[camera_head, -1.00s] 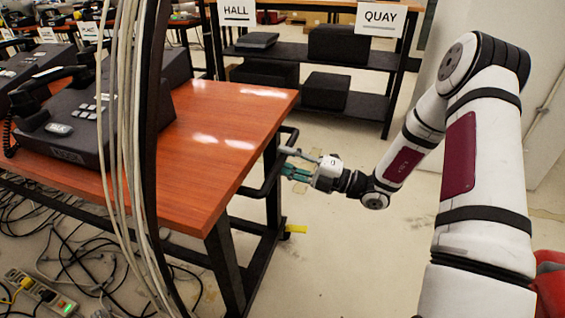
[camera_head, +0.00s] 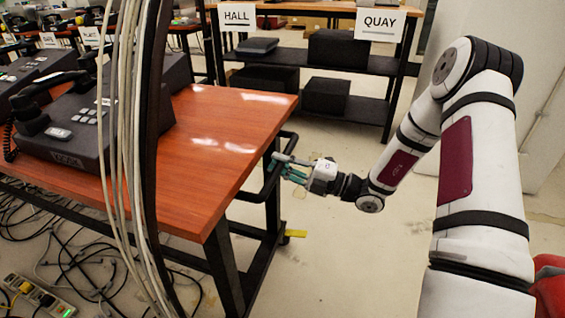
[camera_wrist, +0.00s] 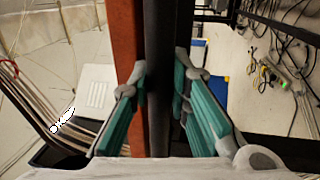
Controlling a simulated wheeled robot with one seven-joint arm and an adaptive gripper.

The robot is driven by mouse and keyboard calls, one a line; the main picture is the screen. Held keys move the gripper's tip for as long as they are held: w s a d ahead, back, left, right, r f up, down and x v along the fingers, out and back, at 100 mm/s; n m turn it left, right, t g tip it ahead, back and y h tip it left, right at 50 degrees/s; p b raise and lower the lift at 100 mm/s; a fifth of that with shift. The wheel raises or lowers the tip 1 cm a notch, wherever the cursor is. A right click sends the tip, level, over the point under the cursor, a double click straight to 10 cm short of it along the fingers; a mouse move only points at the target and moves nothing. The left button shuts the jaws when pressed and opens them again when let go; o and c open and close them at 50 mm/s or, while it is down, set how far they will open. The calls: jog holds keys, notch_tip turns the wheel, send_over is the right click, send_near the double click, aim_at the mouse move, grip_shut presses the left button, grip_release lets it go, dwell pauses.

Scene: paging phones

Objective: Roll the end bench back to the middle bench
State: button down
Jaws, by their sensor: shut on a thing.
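The bench I hold has an orange-brown wooden top (camera_head: 222,118) on a black frame. A black push handle (camera_head: 250,196) runs along its right end. My gripper (camera_head: 280,168) is shut on the handle bar. In the wrist view, the teal-padded fingers of my gripper (camera_wrist: 160,85) lie on both sides of the black bar (camera_wrist: 159,40). A yellow tab (camera_head: 296,233) sits low by the bench's right leg. I cannot tell which other bench is the middle one.
A dark desk phone (camera_head: 70,152) stands on the bench. Pale cables (camera_head: 122,120) hang in front of it. Loose cables and a power strip (camera_head: 38,296) lie on the floor at left. Shelving with HALL (camera_head: 236,16) and QUAY (camera_head: 380,21) signs stands behind. Floor to the right is clear.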

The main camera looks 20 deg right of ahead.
jog(key=f+p+x, duration=0.1)
jog(key=p+x, duration=0.1)
jog(key=x, duration=0.7)
jog(key=f+p+x, duration=0.2)
jog(key=x, duration=0.8)
jog(key=shift+w+a+f+p, duration=0.15)
jog(key=shift+a+f+p, duration=0.25)
jog(key=c, duration=1.5)
grip_release()
jog(key=shift+d, duration=0.1)
jog(key=v, duration=1.2)
